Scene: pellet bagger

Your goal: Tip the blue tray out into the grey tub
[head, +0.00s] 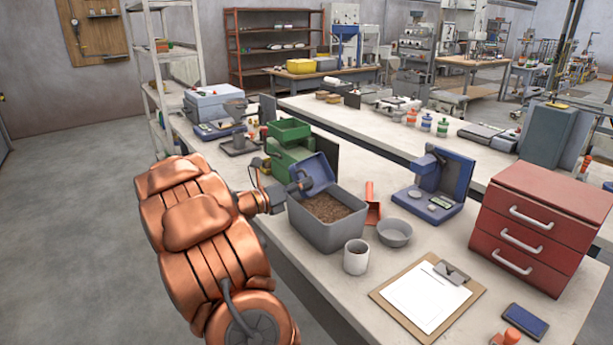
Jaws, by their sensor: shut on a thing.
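The blue tray (318,172) is steeply tilted, with its broad face showing, over the back part of the grey tub (318,239). My gripper (299,184) is shut on the tray's left edge. The grey tub stands on the pale bench and holds a layer of brown pellets (328,208). The tray's lower edge is close above the pellets; I cannot tell whether it touches the tub. No pellets are clearly visible on the tray, and part of its inside is hidden.
A green machine (287,145) stands right behind the tray. A blue device (440,185) and red drawers (535,227) stand farther right.

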